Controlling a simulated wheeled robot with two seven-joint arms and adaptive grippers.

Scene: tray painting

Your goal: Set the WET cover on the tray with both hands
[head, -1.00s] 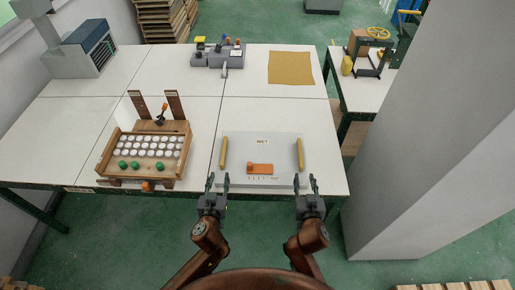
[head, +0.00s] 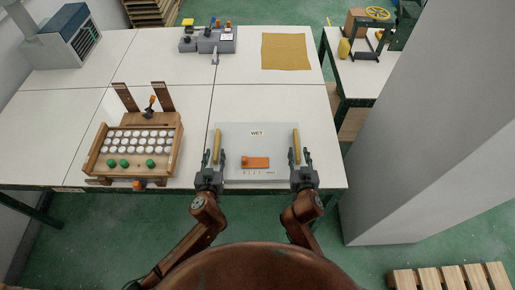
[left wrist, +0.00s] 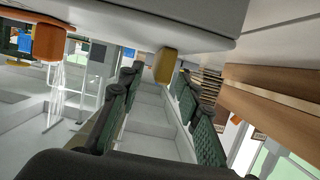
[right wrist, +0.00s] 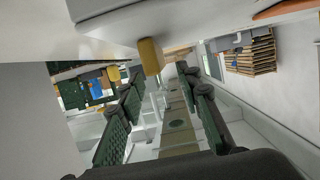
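The WET cover (head: 275,143) is a flat light-grey panel on the bench, with a WET label, an orange block and a yellow bar handle along each side. My left gripper (head: 214,160) is open at the near end of the left handle (head: 217,145). My right gripper (head: 300,158) is open at the near end of the right handle (head: 296,146). Each wrist view shows a handle end, the left one (left wrist: 165,65) and the right one (right wrist: 150,56), ahead between spread fingers. The wooden tray (head: 97,151) stands left of the cover, holding rows of white discs and several green pieces.
Two brown uprights and an orange-handled tool (head: 151,102) stand at the tray's back. A grey caddy (head: 212,42) and a yellow cloth (head: 286,51) lie at the back of the bench (head: 255,98). A pale pillar (head: 420,120) rises at the right. The bench middle is clear.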

